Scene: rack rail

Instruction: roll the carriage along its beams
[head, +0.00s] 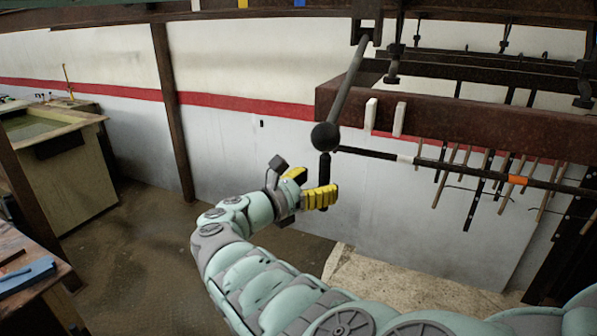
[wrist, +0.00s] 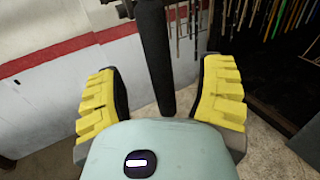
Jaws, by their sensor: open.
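The carriage looks like the dark rack at the upper right, with a thick brown beam (head: 450,115) along its front. I cannot tell exactly which parts roll. A dark beam (head: 215,14) runs overhead. A short black vertical handle (head: 324,181) hangs near the rack's left end, below a black ball (head: 325,137). My gripper (head: 316,184) is at this handle, with its yellow fingers open. In the wrist view, the black handle (wrist: 154,55) stands upright between the spread fingers (wrist: 160,98), with gaps on both sides. Its lower end is near the palm.
A slanted grey rod (head: 350,85) descends to the ball. A horizontal bar with an orange band (head: 517,180) runs right, with several thin rods hanging behind. A brown post (head: 170,100) stands left of my gripper. A tank (head: 60,165) and workbench (head: 25,270) are far left. Floor between is clear.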

